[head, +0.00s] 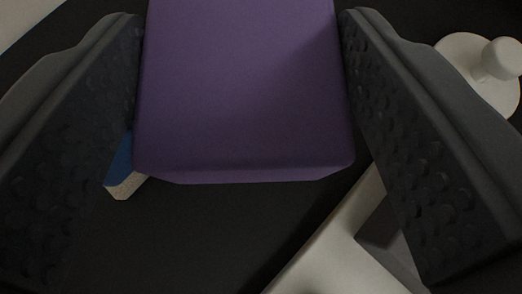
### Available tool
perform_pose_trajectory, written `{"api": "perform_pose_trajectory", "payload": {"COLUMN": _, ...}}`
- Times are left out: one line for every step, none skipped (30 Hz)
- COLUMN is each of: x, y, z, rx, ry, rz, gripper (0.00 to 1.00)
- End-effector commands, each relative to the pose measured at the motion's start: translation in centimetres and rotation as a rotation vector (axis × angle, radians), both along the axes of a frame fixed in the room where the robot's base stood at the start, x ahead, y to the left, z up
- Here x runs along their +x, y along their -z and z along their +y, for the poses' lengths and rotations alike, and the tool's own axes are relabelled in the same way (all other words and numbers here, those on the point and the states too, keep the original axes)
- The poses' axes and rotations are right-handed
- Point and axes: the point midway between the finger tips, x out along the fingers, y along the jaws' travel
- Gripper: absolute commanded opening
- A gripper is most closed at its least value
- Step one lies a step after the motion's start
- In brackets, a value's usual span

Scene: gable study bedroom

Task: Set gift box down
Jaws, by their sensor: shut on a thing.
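The gift box (242,90) is purple with rounded edges and fills the top middle of the head view. Its upper end is cut off by the picture's edge. My gripper (243,65) is shut on it, with one dark, studded finger against its left side and the other against its right side. A dark surface (190,235) shows below the box in the picture. I cannot tell whether the box touches that surface.
A pale round object with a knob (460,50) is at the upper right, beyond the right finger. A blue and cream item (122,170) is partly hidden by the box and left finger. A pale angular object (335,250) is at the lower right.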

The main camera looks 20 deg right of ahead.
Motion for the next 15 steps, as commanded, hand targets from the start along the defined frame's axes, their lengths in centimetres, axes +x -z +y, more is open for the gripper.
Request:
{"api": "perform_pose_trajectory", "payload": {"x": 0.1, "y": 0.6, "z": -0.2, "rx": -0.002, "ry": 0.002, "rz": -0.001, "gripper": 0.28}}
{"api": "perform_pose_trajectory", "payload": {"x": 0.1, "y": 0.8, "z": -0.3, "rx": -0.002, "ry": 0.004, "rz": -0.001, "gripper": 0.28}}
{"api": "perform_pose_trajectory", "payload": {"x": 0.1, "y": 1.0, "z": -0.3, "rx": -0.001, "ry": 0.004, "rz": -0.001, "gripper": 0.28}}
{"api": "perform_pose_trajectory", "payload": {"x": 0.1, "y": 1.2, "z": -0.4, "rx": -0.002, "ry": 0.005, "rz": -0.001, "gripper": 0.28}}
{"api": "perform_pose_trajectory", "payload": {"x": 0.1, "y": 1.5, "z": -0.4, "rx": -0.002, "ry": 0.006, "rz": -0.001, "gripper": 0.28}}
{"api": "perform_pose_trajectory", "payload": {"x": 0.1, "y": 2.0, "z": -0.4, "rx": -0.002, "ry": 0.006, "rz": -0.001, "gripper": 0.28}}
{"api": "perform_pose_trajectory", "payload": {"x": 0.1, "y": 2.5, "z": -0.4, "rx": -0.003, "ry": 0.005, "rz": 0.000, "gripper": 0.28}}
{"api": "perform_pose_trajectory", "payload": {"x": 0.1, "y": 2.9, "z": -0.4, "rx": -0.003, "ry": 0.005, "rz": 0.001, "gripper": 0.28}}
{"api": "perform_pose_trajectory", "payload": {"x": 0.1, "y": 3.5, "z": -0.4, "rx": -0.003, "ry": 0.005, "rz": 0.001, "gripper": 0.28}}
{"api": "perform_pose_trajectory", "payload": {"x": 0.1, "y": 3.9, "z": -0.5, "rx": -0.003, "ry": 0.007, "rz": -0.001, "gripper": 0.28}}
{"api": "perform_pose_trajectory", "payload": {"x": 0.1, "y": 4.3, "z": -0.5, "rx": -0.004, "ry": 0.006, "rz": 0.000, "gripper": 0.28}}
{"api": "perform_pose_trajectory", "payload": {"x": 0.1, "y": 4.7, "z": -0.4, "rx": -0.003, "ry": 0.005, "rz": 0.000, "gripper": 0.28}}
{"api": "perform_pose_trajectory", "payload": {"x": 0.1, "y": 4.9, "z": -0.4, "rx": -0.003, "ry": 0.005, "rz": 0.000, "gripper": 0.28}}
{"api": "perform_pose_trajectory", "payload": {"x": 0.1, "y": 5.0, "z": -0.4, "rx": -0.001, "ry": 0.005, "rz": 0.000, "gripper": 0.28}}
{"api": "perform_pose_trajectory", "payload": {"x": 0.1, "y": 5.1, "z": -0.4, "rx": -0.001, "ry": 0.005, "rz": 0.000, "gripper": 0.28}}
